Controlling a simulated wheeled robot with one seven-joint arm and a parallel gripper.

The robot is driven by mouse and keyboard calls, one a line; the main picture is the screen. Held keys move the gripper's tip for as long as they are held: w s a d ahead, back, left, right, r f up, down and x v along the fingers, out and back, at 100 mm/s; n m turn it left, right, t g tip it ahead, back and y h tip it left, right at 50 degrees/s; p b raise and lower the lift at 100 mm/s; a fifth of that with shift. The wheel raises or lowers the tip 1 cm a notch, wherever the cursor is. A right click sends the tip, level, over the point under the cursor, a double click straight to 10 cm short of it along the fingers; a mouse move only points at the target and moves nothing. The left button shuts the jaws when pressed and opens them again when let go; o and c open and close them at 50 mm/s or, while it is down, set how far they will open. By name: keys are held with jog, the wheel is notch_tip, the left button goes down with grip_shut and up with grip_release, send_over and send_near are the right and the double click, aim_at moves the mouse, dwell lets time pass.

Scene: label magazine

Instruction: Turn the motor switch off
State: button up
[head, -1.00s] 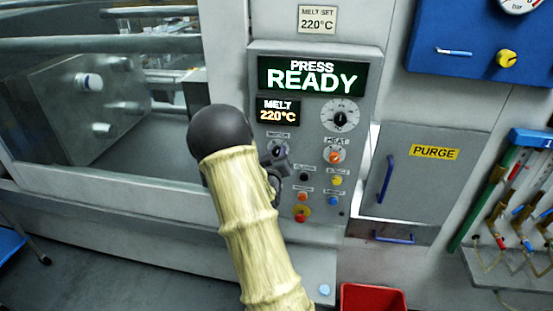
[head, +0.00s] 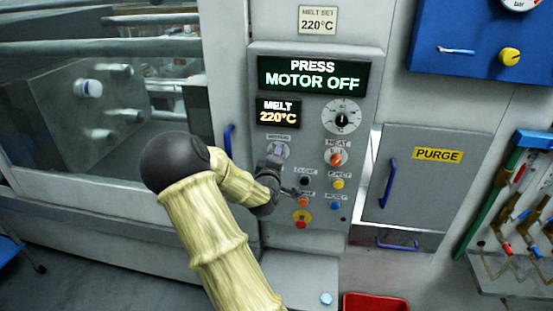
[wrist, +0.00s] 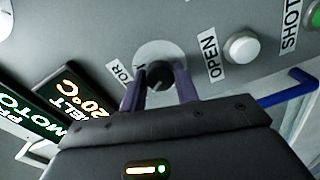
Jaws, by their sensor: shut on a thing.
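The motor switch (wrist: 158,73) is a dark round knob on a pale disc, with a label partly reading "TOR" beside it in the wrist view. My gripper (wrist: 160,88) is shut on this knob, one purple finger on each side. In the head view my gripper (head: 276,155) reaches the panel just under the motor label and mostly hides the knob. The panel display (head: 313,75) reads "PRESS MOTOR OFF".
The grey control panel (head: 262,200) carries a melt display (head: 278,112) reading 220°C, a large dial (head: 341,117), an orange heat knob (head: 335,158) and several coloured buttons below. A white button (wrist: 241,48) labelled OPEN sits near my fingers. A blue handle (wrist: 288,87) is to the right.

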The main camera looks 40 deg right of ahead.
jog(key=shift+a+f+n, duration=0.1)
jog(key=shift+n, duration=0.4)
jog(key=o, duration=1)
jog(key=shift+c, duration=0.2)
jog(key=b+v, duration=1)
jog(key=v, duration=0.7)
